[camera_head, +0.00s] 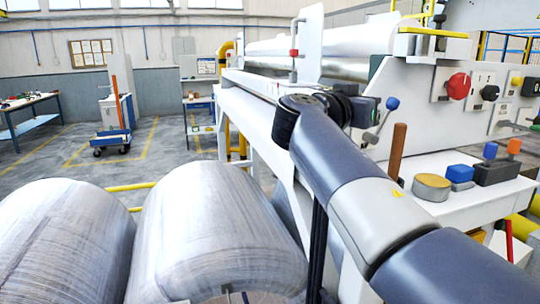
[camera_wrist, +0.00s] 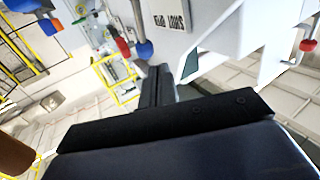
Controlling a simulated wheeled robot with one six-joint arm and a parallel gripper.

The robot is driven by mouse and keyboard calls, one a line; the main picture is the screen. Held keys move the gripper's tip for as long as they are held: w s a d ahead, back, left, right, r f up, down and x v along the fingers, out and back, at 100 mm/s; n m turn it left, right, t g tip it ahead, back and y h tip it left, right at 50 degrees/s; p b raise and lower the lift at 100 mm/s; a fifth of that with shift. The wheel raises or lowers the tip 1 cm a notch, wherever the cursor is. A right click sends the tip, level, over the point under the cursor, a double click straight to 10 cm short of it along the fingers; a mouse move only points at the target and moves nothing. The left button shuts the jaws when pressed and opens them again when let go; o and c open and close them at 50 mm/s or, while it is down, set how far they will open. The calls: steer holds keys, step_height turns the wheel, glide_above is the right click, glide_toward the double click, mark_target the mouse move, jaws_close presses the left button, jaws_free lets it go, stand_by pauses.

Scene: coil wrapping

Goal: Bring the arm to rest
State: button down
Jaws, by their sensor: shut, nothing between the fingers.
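My arm (camera_head: 370,215) reaches from the lower right of the head view up to its dark wrist joint (camera_head: 315,112), in front of the white machine frame. In the head view the fingertips cannot be made out. In the wrist view my gripper (camera_wrist: 156,80) points away from the camera with its dark fingers together and nothing between them. No object touches the fingers in that view.
The machine (camera_head: 425,110) with knobs and levers stands close behind my arm. A white shelf (camera_head: 440,208) holds a brown-handled tool and a round tin. Large wrapped coils (camera_head: 205,225) lie at lower left. Open floor (camera_head: 75,150) shows farther left.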

steer(key=s+a+f+n+t+h+b, duration=0.2)
steer(key=s+a+f+t+b, duration=0.1)
steer(key=a, duration=0.4)
steer(key=shift+s+a+f+b, duration=0.2)
steer(key=shift+s+f+b, duration=0.55)
steer(key=shift+s, duration=0.65)
steer(key=shift+f, duration=0.15)
